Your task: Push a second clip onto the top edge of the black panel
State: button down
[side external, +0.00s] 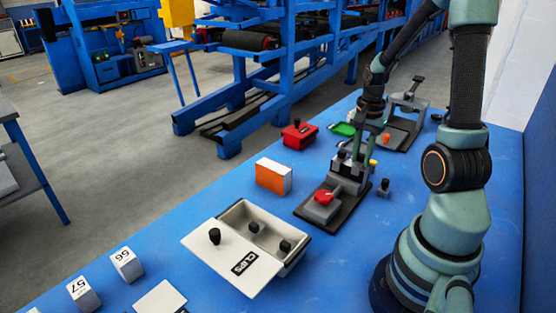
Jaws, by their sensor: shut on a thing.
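My gripper (359,148) points down over the dark fixture (345,205) right of centre. Its fingers look closed at the top of the fixture. The held piece, probably a clip, is too small and too hidden to make out. The black panel cannot be told apart from the fixture's dark parts, and no first clip can be made out on its edge. An open grey box (300,262) labelled CLIPS stands in front, with two small black pieces inside, a farther one (254,227) and a nearer one (285,246).
A white lid (228,262) with a black knob lies against the box. An orange and white block (273,177) and a red box (299,134) stand left of the fixture. Another dark fixture (398,130) stands behind.

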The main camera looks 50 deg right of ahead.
aim_at(362, 154)
jog(key=shift+f, duration=0.4)
dwell(0.5)
jog(key=c, duration=0.6)
grip_release()
jog(key=shift+o, duration=0.5)
jog(key=shift+s+a+f, duration=0.1)
jog(key=shift+s, duration=0.05)
jog(key=shift+r, duration=3.9)
